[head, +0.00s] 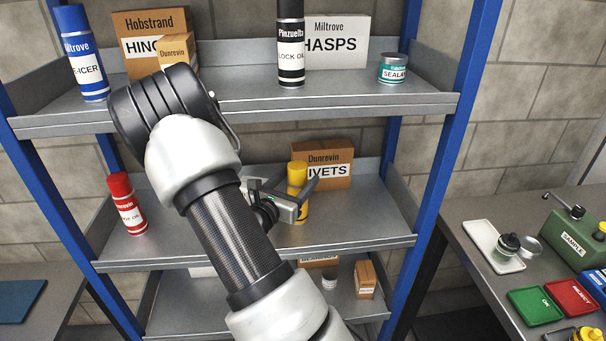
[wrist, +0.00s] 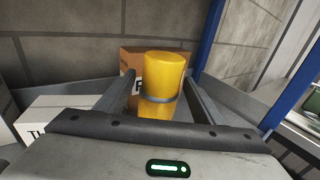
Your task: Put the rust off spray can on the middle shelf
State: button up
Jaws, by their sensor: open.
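A yellow spray can (head: 297,177) stands upright on the middle shelf (head: 365,226); its label cannot be read, so I cannot confirm it is the rust off can. My gripper (head: 291,186) is open at the can, with one finger on each side of it. In the wrist view the yellow can (wrist: 165,77) rises between the two spread fingers, and a gap shows beside it. The can's lower part is hidden behind the gripper body.
A Dunrevin rivets box (head: 333,168) stands just behind the can. A red can (head: 126,205) stands at the shelf's left. The upper shelf (head: 352,108) holds cans and boxes above my arm. Blue posts (head: 440,165) bound the rack. The middle shelf's right front is clear.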

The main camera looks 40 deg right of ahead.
jog(key=v, duration=0.7)
jog(key=shift+a, duration=0.2)
jog(key=shift+s+a+r, duration=0.1)
jog(key=shift+s+r, duration=0.15)
jog(key=shift+s, duration=0.05)
jog(key=s+a+r+m+g+y, duration=0.1)
jog(key=s+r+m+g+y, duration=0.2)
jog(key=s+m, duration=0.4)
jog(key=s+a+r+m+g+y, duration=0.1)
jog(key=s+r+m+g, duration=0.2)
jog(key=s+m+g, duration=0.3)
jog(key=s+a+r+m+t+y, duration=0.2)
jog(key=a+m+y, duration=0.1)
jog(key=a, duration=0.4)
jog(key=s+a+r+m+t+y, duration=0.2)
jog(key=a+r+m+y, duration=0.1)
jog(key=a+y, duration=0.2)
jog(key=s+a+r+m+t+y, duration=0.2)
jog(key=a+r+m+t+y, duration=0.1)
jog(key=a, duration=0.6)
jog(key=shift+a+m+y, duration=0.25)
jog(key=shift+m+y, duration=0.15)
jog(key=shift+m, duration=0.1)
